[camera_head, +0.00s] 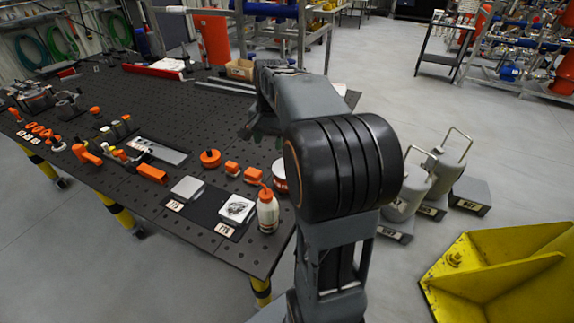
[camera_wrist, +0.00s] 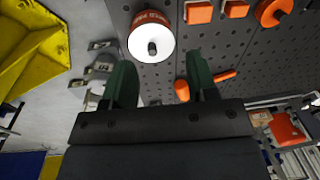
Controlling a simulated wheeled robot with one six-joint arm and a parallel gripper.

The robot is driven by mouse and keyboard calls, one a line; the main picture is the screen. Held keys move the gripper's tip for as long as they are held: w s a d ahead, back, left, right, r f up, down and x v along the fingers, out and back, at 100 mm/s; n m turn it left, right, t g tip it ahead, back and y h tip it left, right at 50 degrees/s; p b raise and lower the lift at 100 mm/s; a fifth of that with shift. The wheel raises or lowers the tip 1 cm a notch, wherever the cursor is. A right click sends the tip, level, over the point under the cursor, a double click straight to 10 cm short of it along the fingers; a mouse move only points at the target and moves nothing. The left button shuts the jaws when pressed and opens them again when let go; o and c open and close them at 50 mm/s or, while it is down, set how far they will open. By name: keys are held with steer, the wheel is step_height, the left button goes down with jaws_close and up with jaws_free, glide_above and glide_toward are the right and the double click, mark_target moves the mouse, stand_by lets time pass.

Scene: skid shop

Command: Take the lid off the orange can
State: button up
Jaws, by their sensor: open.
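The orange can (camera_wrist: 150,16) stands on the perforated table. Its white round lid (camera_wrist: 140,42), with a dark knob in the middle, is on it. In the head view the can (camera_head: 279,176) is partly hidden behind my arm. My gripper (camera_wrist: 161,75) has two green fingers spread apart with nothing between them. In the wrist view the lid lies just beyond the fingertips, a little left of the middle of the gap. In the head view my gripper (camera_head: 262,122) is above the table, largely hidden by my arm.
Near the can are orange blocks (camera_head: 232,168), an orange round piece (camera_head: 210,158) and a white bottle with an orange cap (camera_head: 268,212). A dark mat (camera_head: 203,208) lies left of the bottle. Grey weights (camera_head: 440,178) and a yellow bracket (camera_head: 500,275) are on the right.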

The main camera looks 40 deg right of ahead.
steer(key=w+d+f+m+g+y, duration=0.1)
steer(key=w+d+m, duration=0.15)
steer(key=d, duration=0.25)
steer(key=w+d+f+m, duration=0.1)
steer(key=d+f+m, duration=0.15)
steer(key=d, duration=0.35)
steer(key=shift+m, duration=0.4)
steer(key=f, duration=0.4)
steer(key=a+f+p, duration=0.1)
steer(key=f, duration=0.1)
steer(key=shift+w+f, duration=0.15)
steer(key=shift+f, duration=0.2)
steer(key=shift+a+f+p, duration=0.2)
steer(key=shift+f+p, duration=0.1)
steer(key=shift+f, duration=0.7)
steer(key=shift+a+f+p, duration=0.2)
steer(key=shift+f+p, duration=0.1)
steer(key=shift+f, duration=0.65)
steer(key=shift+a+f+p, duration=0.2)
steer(key=shift+f+p, duration=0.1)
steer(key=shift+f, duration=0.7)
jaws_close()
